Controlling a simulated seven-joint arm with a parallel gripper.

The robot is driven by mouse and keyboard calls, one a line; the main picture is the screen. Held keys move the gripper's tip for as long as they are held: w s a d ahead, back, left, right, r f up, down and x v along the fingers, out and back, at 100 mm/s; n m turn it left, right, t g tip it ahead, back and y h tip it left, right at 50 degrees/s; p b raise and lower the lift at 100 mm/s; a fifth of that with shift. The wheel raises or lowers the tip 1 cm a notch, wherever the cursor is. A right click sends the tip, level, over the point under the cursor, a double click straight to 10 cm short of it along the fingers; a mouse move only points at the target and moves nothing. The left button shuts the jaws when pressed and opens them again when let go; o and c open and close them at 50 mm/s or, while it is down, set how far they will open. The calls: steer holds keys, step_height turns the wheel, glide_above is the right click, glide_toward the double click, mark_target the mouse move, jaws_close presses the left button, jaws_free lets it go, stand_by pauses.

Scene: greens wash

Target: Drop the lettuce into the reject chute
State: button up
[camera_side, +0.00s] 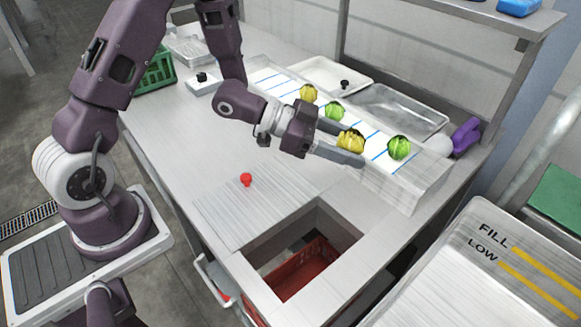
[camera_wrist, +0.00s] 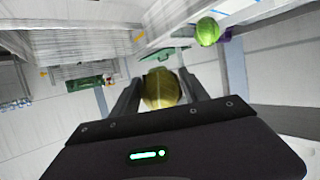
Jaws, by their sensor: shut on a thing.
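My gripper (camera_side: 348,146) is shut on a yellowish lettuce (camera_side: 352,138), with one finger on each side of it. The same lettuce shows between the fingers in the wrist view (camera_wrist: 161,90). It is at the near part of the white lane with blue lines (camera_side: 376,152); I cannot tell whether it touches the lane. The square opening in the counter (camera_side: 337,226), apparently the reject chute, lies in front of and below my gripper, with a red crate (camera_side: 302,270) under it. A green lettuce (camera_side: 399,148) sits just right of the held one and also shows in the wrist view (camera_wrist: 208,31).
A green lettuce (camera_side: 334,112) and a yellow one (camera_side: 308,93) sit farther up the lane. A red button (camera_side: 246,179) stands on the counter left of the opening. Metal trays (camera_side: 400,108) lie behind the lane. A purple object (camera_side: 466,135) is beyond its right end.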

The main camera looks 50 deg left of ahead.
steer(key=s+d+f+m+g+h, duration=0.25)
steer(key=s+m+g, duration=0.2)
steer(key=s, duration=0.25)
steer(key=s+d+f+m+g+h, duration=0.1)
steer(key=s+d+f+m+g, duration=0.1)
steer(key=s+f+m+g, duration=0.25)
steer(key=shift+n, duration=0.4)
steer(key=shift+s+a+f, duration=0.1)
steer(key=shift+s+f, duration=0.2)
steer(key=shift+f, duration=0.5)
steer(key=shift+s+d+f, duration=0.1)
steer(key=shift+s+f, duration=0.25)
steer(key=shift+f, duration=0.4)
steer(key=shift+s+a+f, duration=0.1)
steer(key=shift+s+f, duration=0.2)
steer(key=shift+f, duration=0.5)
steer(key=o, duration=1.5)
step_height(320, 180, up, 10)
